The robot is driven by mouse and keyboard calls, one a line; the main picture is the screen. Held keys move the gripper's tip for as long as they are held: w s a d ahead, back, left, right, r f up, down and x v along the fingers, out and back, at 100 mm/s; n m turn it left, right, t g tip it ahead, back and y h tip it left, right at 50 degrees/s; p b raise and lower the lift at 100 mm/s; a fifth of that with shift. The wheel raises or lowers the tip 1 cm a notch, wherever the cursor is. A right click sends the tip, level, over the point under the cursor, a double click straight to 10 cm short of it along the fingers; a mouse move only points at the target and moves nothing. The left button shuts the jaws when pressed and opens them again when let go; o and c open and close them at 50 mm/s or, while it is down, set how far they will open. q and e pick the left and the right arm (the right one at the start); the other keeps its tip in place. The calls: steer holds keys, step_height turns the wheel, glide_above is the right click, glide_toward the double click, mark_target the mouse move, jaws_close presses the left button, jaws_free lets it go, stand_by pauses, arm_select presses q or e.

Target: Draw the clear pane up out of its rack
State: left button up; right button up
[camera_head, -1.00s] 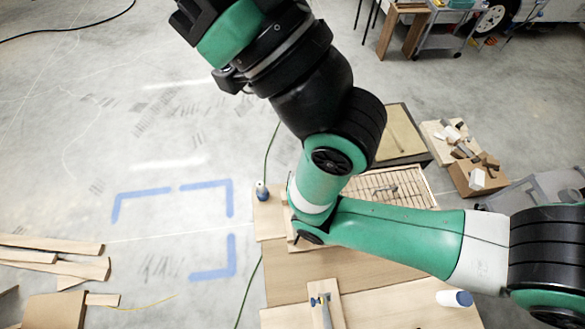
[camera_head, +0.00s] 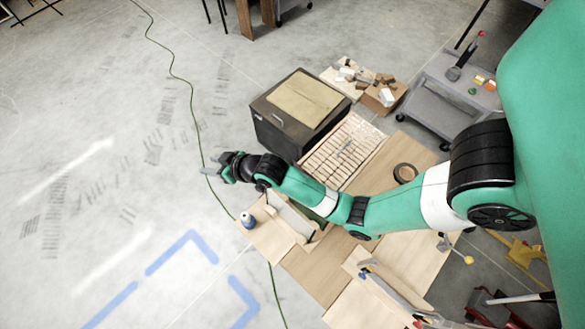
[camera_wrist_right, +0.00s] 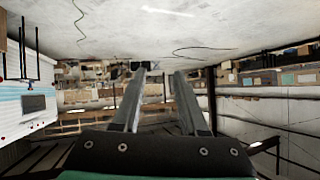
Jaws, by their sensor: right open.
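My right gripper (camera_head: 212,170) is out past the left end of the workbench in the head view, over the concrete floor. In the right wrist view its two grey fingers (camera_wrist_right: 160,75) stand apart with nothing between them. I cannot make out the clear pane in either view. A pale wooden piece with upright parts (camera_head: 296,222) stands on the bench below my right forearm and is partly hidden by it; I cannot tell whether it is the rack. My left gripper is not in view.
A slatted wooden tray (camera_head: 345,150) lies behind my arm, beside a dark box (camera_head: 300,108) with a tan top. A black tape roll (camera_head: 405,172) and a grey cart (camera_head: 440,95) are right. Floor to the left is open.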

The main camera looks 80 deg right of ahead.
steer(key=s+d+f+m+g, duration=0.1)
steer(key=s+f+g, duration=0.2)
steer(key=s+f, duration=0.75)
steer(key=m+g, duration=0.1)
steer(key=g, duration=0.3)
glide_above(287, 208)
steer(key=s, duration=0.3)
step_height(287, 208, down, 13)
steer(key=shift+y, duration=0.4)
steer(key=b+x, duration=0.3)
steer(key=x, duration=0.1)
steer(key=a+b+x, duration=0.1)
steer(key=b+x, duration=0.1)
steer(key=shift+d+f+b, duration=0.1)
steer(key=shift+f+b, duration=0.15)
steer(key=shift+b, duration=0.05)
steer(key=shift+x, duration=0.75)
steer(key=shift+w, duration=0.1)
steer(key=shift+r, duration=0.1)
jaws_close()
